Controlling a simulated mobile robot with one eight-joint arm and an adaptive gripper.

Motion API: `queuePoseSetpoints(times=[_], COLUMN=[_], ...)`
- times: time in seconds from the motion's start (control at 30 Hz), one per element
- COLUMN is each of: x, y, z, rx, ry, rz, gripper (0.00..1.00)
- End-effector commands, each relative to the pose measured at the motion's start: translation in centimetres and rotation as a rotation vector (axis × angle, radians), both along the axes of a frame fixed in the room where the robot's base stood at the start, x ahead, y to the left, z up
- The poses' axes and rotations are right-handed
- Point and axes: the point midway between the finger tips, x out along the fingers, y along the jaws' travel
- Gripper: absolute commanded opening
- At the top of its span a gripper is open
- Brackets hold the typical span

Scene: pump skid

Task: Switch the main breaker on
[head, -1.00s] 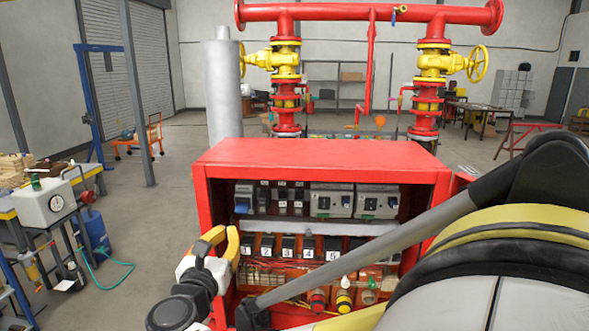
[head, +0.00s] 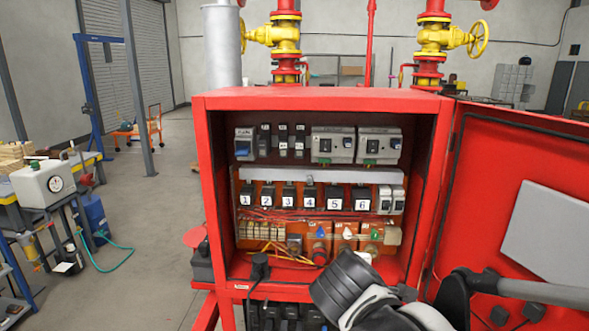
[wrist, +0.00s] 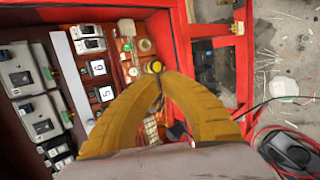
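The red control cabinet (head: 320,101) stands open in front of me. At its upper left is a grey breaker with a blue part (head: 244,144), probably the main breaker; its label and lever position are too small to read. My gripper (wrist: 157,72) shows in the wrist view with its yellow fingers converged, tips together and nothing visible between them. The tips are in front of the lower right part of the cabinet, near a yellow-black connector (wrist: 153,66). In the head view my black wrist covers the lower right opening, and the fingers are hidden.
Numbered relays (head: 309,196) fill the middle row. Two larger grey units (head: 333,145) sit at the upper right. Coloured knobs (head: 347,231) and loose wires are below. The cabinet door (head: 515,200) hangs open on the right. Space in front of the upper left looks clear.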

Motion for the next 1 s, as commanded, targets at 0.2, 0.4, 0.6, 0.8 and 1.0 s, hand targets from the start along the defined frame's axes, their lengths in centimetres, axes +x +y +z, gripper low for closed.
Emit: queuePoseSetpoints(times=[0.2,0.4,0.6,0.8,1.0], x=[-10.2,-15.0,-15.9,-15.9,-14.3], y=[-6.0,-6.1,-5.8,-5.8,-5.9], z=[-12.9,-17.9,-18.5,-18.4,-16.7], rx=[0.707,1.101,1.205,1.201,1.058], ry=[0.021,0.015,0.014,0.014,0.016], rz=[-0.547,-0.868,-0.952,-0.948,-0.828], gripper=[0.0,0.0,0.0,0.0,0.0])
